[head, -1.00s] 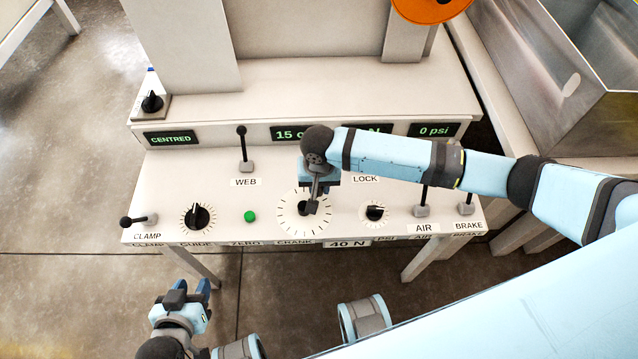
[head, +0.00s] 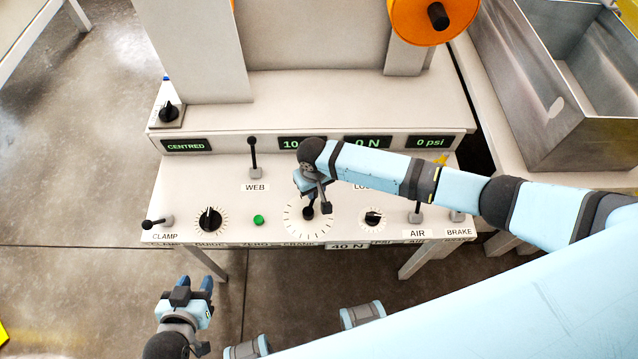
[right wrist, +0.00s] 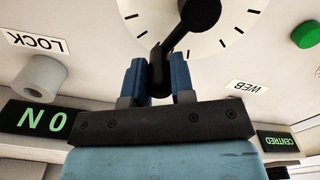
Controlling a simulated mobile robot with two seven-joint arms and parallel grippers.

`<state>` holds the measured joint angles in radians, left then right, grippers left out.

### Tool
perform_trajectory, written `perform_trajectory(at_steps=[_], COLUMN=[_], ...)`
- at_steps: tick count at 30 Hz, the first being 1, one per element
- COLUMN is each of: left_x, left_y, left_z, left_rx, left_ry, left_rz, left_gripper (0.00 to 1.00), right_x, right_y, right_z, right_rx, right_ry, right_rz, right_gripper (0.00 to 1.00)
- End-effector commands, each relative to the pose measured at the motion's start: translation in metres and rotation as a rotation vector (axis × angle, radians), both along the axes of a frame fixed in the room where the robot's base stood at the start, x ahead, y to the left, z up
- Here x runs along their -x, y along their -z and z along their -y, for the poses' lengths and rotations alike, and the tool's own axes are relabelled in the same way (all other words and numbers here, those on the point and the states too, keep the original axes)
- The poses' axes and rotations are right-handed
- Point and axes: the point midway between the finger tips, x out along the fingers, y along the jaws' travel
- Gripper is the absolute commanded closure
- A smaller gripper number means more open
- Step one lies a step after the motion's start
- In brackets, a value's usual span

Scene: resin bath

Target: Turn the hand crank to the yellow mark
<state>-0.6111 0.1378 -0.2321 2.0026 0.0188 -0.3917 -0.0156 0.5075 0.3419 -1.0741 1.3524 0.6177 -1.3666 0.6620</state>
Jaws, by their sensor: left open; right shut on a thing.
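The hand crank (head: 308,212) is black and stands at the middle of a white dial (head: 289,222) with black ticks, on the sloped panel. My right gripper (head: 313,187) is at the dial's upper part. In the right wrist view the right gripper (right wrist: 157,80) has its two blue fingers shut on the crank's black handle (right wrist: 158,66); the crank arm runs up to its round hub (right wrist: 200,12). No yellow mark shows on the visible dial; my arm hides part of it. My left gripper (head: 194,287) is open and empty, low in front of the panel.
A guide knob (head: 208,219), green button (head: 258,220), WEB lever (head: 254,160), another knob (head: 373,217) and AIR lever (head: 415,214) share the panel. Displays above read CENTRED, 10, 0 N and 0 psi. A metal bath (head: 560,110) stands at right.

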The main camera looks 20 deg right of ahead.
Motion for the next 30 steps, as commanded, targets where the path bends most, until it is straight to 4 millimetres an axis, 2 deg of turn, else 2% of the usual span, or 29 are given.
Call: perform_trajectory(at_steps=[3, 12, 30], left_x=[0.001, 0.004, 0.002], left_y=[-0.008, -0.012, -0.02], left_z=[0.001, 0.001, 0.001], left_rx=[-0.003, -0.009, -0.007], left_ry=[0.004, 0.008, 0.007], left_rz=[0.004, -0.001, 0.006], left_gripper=[0.57, 0.57, 0.57], right_x=[-0.003, -0.007, -0.008], right_y=[-0.004, -0.002, -0.001], right_z=[-0.006, -0.014, -0.016], right_rx=[-0.002, -0.002, 0.0], right_ry=[-0.088, -0.254, -0.318], right_rz=[0.002, 0.003, 0.001], right_gripper=[1.0, 1.0, 1.0])
